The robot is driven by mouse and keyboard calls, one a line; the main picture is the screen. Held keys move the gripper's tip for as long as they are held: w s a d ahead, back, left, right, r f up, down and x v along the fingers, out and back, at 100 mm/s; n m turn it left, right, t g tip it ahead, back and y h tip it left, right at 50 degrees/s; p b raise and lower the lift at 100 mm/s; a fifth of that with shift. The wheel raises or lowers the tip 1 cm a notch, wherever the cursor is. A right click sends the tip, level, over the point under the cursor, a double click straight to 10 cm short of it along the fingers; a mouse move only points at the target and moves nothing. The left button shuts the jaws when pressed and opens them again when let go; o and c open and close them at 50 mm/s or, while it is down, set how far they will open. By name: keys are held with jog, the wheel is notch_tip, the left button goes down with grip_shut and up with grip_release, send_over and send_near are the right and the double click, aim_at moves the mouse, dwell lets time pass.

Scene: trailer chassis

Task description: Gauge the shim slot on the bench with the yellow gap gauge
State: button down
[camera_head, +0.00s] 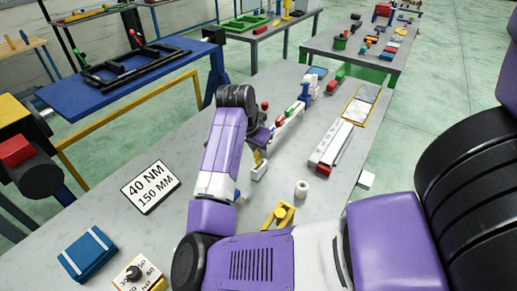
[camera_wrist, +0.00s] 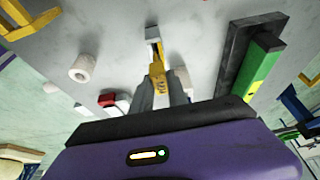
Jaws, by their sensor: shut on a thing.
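My gripper (camera_wrist: 163,92) is shut on the yellow gap gauge (camera_wrist: 157,68), which points away from the fingers. A small pale block (camera_wrist: 152,32) on the bench, which looks like the shim slot, lies just beyond the gauge tip. The tip is at the near edge of the block; I cannot tell whether it is inside the slot. In the head view my gripper (camera_head: 258,146) is low over the grey bench (camera_head: 215,160), partly hidden by my arm, with the gauge (camera_head: 257,157) just above the pale block (camera_head: 260,171).
A white roll (camera_head: 301,189) and a yellow bracket (camera_head: 280,214) stand on the near right. A green and yellow bar (camera_wrist: 258,72) on a dark block lies right in the wrist view. A sign (camera_head: 150,187) and blue cloth (camera_head: 88,253) lie left. Bench around the pale block is clear.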

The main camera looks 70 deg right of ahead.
jog(key=shift+f+b, duration=0.9)
jog(key=shift+f, duration=0.6)
dwell(0.5)
jog(key=shift+r, duration=0.1)
dwell(1.0)
jog(key=shift+r+p, duration=3.2)
jog(key=shift+r, duration=0.75)
